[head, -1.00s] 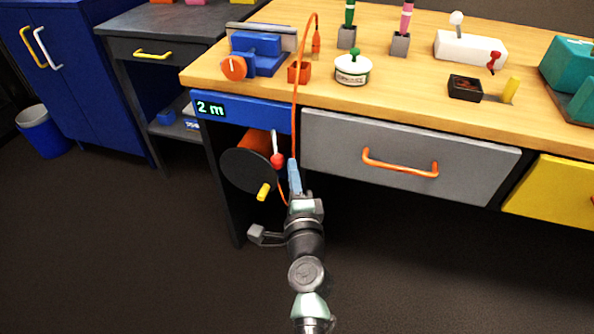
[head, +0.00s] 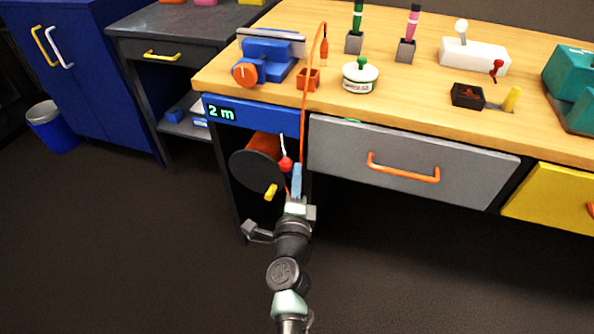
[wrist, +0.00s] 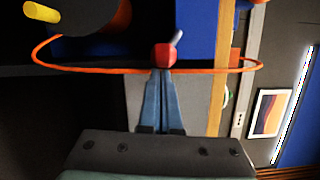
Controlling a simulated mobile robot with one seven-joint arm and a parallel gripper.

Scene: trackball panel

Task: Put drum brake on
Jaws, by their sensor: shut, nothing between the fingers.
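The drum (head: 257,171) hangs under the left end of the workbench, with a black end face, an orange body and a yellow crank handle (head: 271,192). The brake lever, a thin pale rod with a red ball knob (head: 285,164), hangs down beside the drum's right side. In the wrist view the red knob (wrist: 164,55) is straight ahead of the fingertips. My gripper (head: 297,167) has blue fingers, shut and empty, just right of the knob in the head view. The fingers also show in the wrist view (wrist: 162,75). I cannot tell whether they touch the knob.
An orange cable (head: 304,120) runs down from the bench top beside my gripper; its loop crosses the wrist view (wrist: 85,68). A blue panel (head: 250,113) reading "2 m" is above the drum. A grey drawer (head: 400,162) is to the right. The floor in front is clear.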

